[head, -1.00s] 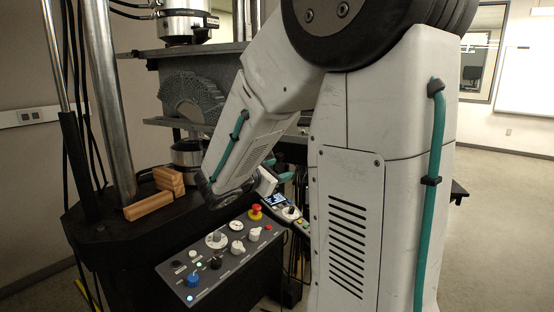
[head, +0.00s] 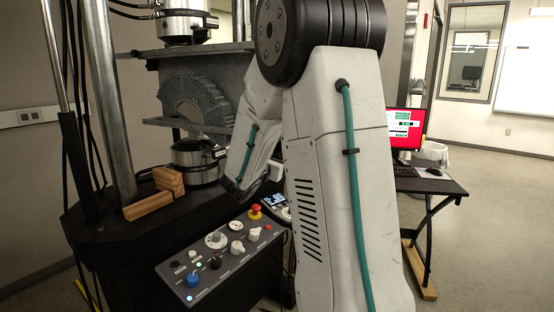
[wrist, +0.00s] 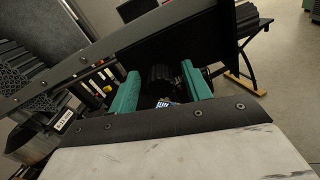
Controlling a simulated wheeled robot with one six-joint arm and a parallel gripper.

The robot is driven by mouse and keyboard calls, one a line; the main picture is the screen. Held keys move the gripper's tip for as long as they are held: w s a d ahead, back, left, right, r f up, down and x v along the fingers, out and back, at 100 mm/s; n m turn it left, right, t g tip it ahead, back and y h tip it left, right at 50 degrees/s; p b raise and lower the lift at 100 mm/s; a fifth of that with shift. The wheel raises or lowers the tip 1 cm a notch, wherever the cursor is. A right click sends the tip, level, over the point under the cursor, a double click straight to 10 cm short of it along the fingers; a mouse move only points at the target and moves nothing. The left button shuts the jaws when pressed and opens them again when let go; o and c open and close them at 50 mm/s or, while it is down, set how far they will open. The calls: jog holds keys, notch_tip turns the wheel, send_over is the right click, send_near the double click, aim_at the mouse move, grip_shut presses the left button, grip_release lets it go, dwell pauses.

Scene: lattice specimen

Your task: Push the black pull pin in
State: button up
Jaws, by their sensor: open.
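My gripper (wrist: 160,88) shows in the wrist view as two teal fingers set apart, with nothing clearly held. Beyond and between them is a black ribbed cylinder (wrist: 158,75); I cannot tell whether it is the pull pin or whether a finger touches it. In the head view my arm hides the gripper, and no pull pin can be made out. The arm's lower end is right of the test machine, above a small handset with a lit screen (head: 273,201).
A control panel (head: 222,262) with knobs and a red stop button (head: 255,212) stands in front. The lattice specimen (head: 196,98) sits between the machine's plates. Wooden blocks (head: 148,205) lie at left. A desk (head: 430,184) with a red-screened monitor (head: 392,128) stands at right.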

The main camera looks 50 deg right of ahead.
grip_shut()
jog(key=shift+x, duration=0.85)
grip_release()
jog(key=shift+d, duration=0.15)
jog(key=v, duration=0.8)
